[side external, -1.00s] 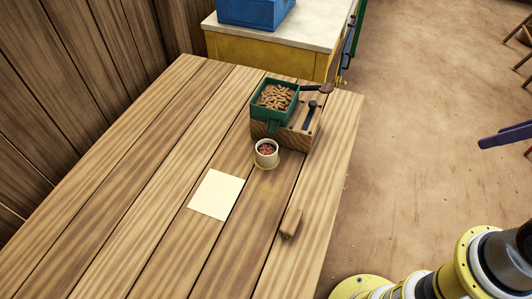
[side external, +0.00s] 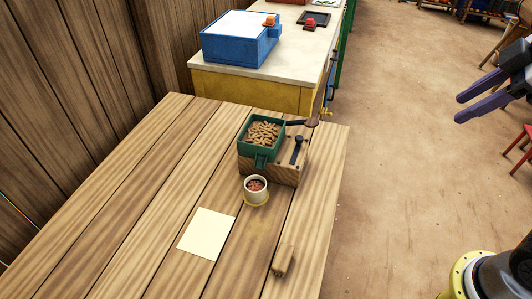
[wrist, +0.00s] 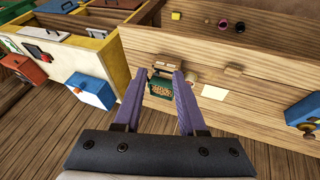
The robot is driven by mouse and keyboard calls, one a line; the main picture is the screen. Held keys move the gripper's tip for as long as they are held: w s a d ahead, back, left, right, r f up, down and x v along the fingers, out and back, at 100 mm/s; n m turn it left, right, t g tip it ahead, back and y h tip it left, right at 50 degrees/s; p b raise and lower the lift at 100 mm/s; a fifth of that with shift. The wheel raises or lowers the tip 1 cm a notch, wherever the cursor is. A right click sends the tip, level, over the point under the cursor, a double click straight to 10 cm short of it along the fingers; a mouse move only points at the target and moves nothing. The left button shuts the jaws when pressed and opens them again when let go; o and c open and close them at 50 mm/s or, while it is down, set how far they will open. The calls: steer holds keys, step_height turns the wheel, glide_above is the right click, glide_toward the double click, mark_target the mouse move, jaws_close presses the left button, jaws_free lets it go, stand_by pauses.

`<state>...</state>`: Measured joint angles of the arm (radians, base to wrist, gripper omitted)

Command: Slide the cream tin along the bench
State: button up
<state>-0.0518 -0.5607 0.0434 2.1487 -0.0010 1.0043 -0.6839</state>
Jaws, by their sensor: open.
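The cream tin (side external: 256,199) is a small round cup with reddish-brown contents. It stands upright on a yellow disc (side external: 257,206) on the plank bench (side external: 130,200), just in front of a green-hopper device. In the wrist view a small pale shape beside the green hopper may be the tin, too small to be sure. My gripper (side external: 463,107) has purple fingers, apart and empty, well to the right of the bench in the side view. The fingers also show in the wrist view (wrist: 159,74).
The green hopper (side external: 245,149) of brown pieces sits on a wooden block behind the tin. A pale sheet (side external: 207,233) lies front-left of it, a small wood block (side external: 284,261) front-right. A yellow cabinet (side external: 235,88) with a blue box (side external: 235,48) stands beyond. The bench's left part is clear.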

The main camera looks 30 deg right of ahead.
steer(key=w+a+r+n+g, duration=0.15)
steer(key=w+a+n, duration=0.4)
steer(key=w, duration=0.55)
steer(key=n+g, duration=0.4)
steer(key=n, duration=0.5)
glide_above(262, 190)
step_height(262, 190, down, 20)
steer(key=shift+f, duration=0.25)
step_height(262, 190, down, 14)
steer(key=shift+w+r, duration=0.1)
